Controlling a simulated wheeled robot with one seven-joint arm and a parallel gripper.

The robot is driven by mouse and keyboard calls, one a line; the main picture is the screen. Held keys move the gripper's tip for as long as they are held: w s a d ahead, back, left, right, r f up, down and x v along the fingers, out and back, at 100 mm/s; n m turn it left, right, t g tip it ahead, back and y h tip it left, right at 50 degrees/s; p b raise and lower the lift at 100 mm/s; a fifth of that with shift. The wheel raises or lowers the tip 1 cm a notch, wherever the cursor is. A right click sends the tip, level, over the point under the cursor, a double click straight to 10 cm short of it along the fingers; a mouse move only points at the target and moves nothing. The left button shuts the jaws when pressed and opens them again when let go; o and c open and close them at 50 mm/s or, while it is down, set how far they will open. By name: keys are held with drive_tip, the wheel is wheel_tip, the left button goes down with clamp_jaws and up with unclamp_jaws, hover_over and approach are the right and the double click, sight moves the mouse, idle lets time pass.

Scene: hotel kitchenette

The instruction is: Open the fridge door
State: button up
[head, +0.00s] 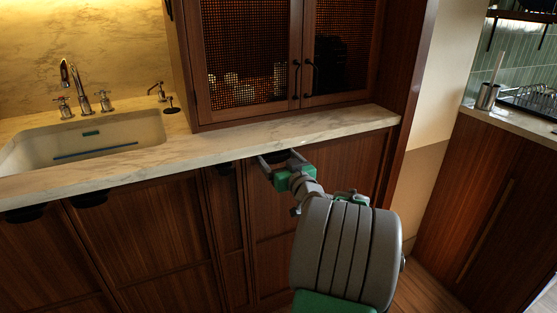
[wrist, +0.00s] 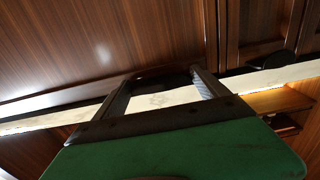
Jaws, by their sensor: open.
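No open fridge shows; the fridge door is not marked, and all fronts look like dark wood panels. My gripper (head: 279,158) is just below the counter edge, in front of the wood panel (head: 268,205) right of the narrow panels. Its two fingers are apart, and a dark pull (head: 272,157) shows between and behind them in the head view. In the wrist view my gripper (wrist: 163,78) has its fingers spread, with a dark edge across near the tips. I cannot tell whether the fingers touch the pull. The panel looks shut.
The marble counter (head: 300,135) overhangs close above my gripper. A sink (head: 90,140) with a tap (head: 104,100) is at left. Other dark pulls (head: 88,199) sit under the counter. A mesh-door cabinet (head: 250,60) stands above. Floor shows at right, before another cabinet (head: 490,200).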

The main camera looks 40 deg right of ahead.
clamp_jaws()
idle(0.8)
